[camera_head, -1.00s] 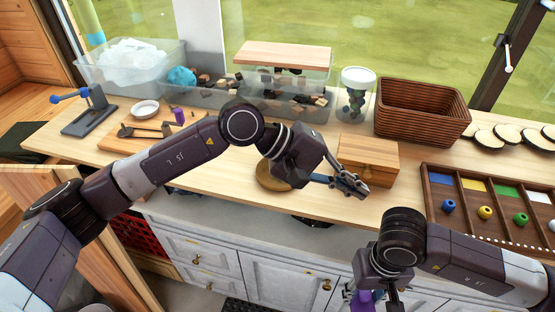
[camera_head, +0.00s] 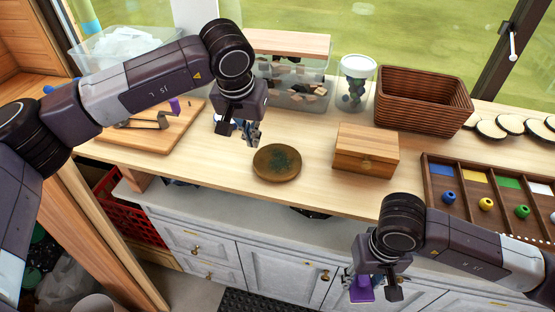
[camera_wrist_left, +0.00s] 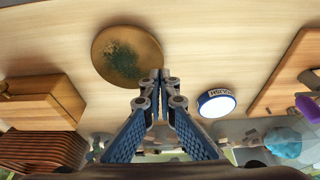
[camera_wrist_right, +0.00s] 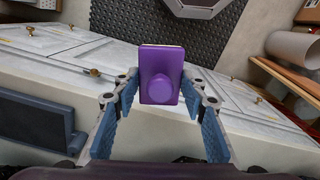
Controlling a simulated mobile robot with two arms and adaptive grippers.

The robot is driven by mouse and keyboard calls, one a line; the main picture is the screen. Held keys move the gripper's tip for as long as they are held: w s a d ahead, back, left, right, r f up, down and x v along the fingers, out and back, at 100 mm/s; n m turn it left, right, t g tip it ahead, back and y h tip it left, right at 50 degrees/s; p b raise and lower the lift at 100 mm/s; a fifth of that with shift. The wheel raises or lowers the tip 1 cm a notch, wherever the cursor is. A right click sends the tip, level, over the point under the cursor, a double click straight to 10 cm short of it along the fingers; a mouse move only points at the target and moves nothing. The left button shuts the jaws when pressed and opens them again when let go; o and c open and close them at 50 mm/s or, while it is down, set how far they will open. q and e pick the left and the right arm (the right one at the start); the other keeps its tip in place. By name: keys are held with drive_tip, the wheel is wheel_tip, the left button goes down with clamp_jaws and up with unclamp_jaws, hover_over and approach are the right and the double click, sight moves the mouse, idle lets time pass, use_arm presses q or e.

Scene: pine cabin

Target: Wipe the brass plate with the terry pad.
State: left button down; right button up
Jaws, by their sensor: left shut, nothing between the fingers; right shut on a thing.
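The brass plate (camera_head: 277,162) lies flat on the counter, a round disc with a dark greenish patch in its middle. It also shows in the left wrist view (camera_wrist_left: 127,56). My left gripper (camera_head: 252,135) is shut and empty above the counter, just behind and left of the plate. My right gripper (camera_head: 376,290) is shut on a purple pad with a round knob (camera_wrist_right: 160,84), held in front of the counter and below its top. Any terry face of this pad is turned away from the right wrist camera.
A round white-topped, blue-rimmed item (camera_wrist_left: 216,103) stands near the plate. A wooden box (camera_head: 366,150) is right of the plate, with a wicker basket (camera_head: 424,98) behind. A compartment tray (camera_head: 470,220) lies at right, and a board (camera_head: 135,132) at left.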

sight(256, 158)
use_arm(q)
drive_tip(key=shift+f+b, duration=0.55)
drive_tip(key=shift+f, duration=1.25)
use_arm(e)
drive_tip(key=shift+f, duration=0.7)
use_arm(q)
drive_tip(key=shift+f+b, duration=0.7)
use_arm(e)
drive_tip(key=shift+f, duration=0.7)
use_arm(q)
drive_tip(key=shift+r, duration=0.1)
